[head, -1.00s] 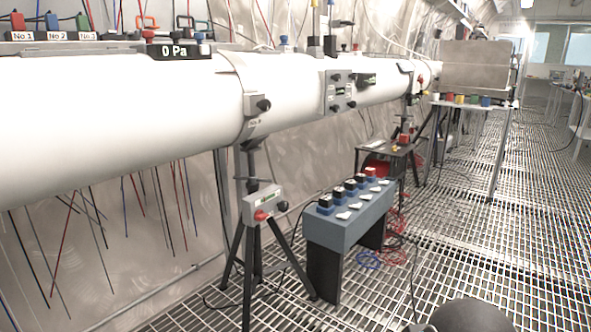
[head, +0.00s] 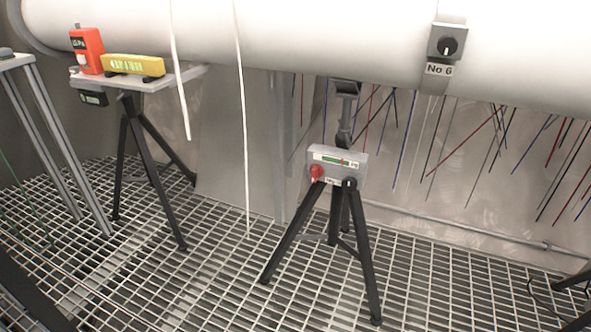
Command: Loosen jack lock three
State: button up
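A jack on a black tripod (head: 338,225) stands under the white pipe (head: 330,35) in the head view. Its grey control box (head: 338,166) carries a red knob (head: 317,172), a black knob (head: 349,183) and a small green display (head: 335,159). Its number is too small to read. The jack's grey head (head: 346,88) sits just below the pipe; I cannot tell whether it touches. My gripper is not in view.
A tripod table (head: 150,84) at the left holds a red device (head: 87,50) and a yellow level (head: 132,66). A box labelled No 6 (head: 447,42) is on the pipe. Thin white cords hang down. The grating floor (head: 215,285) in front is largely clear.

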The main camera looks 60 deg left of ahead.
aim_at(316, 172)
jog(key=z, duration=0.25)
jog(key=k, duration=0.8)
jog(key=u, duration=1.2)
jog(key=i, duration=0.5)
jog(key=z, duration=0.05)
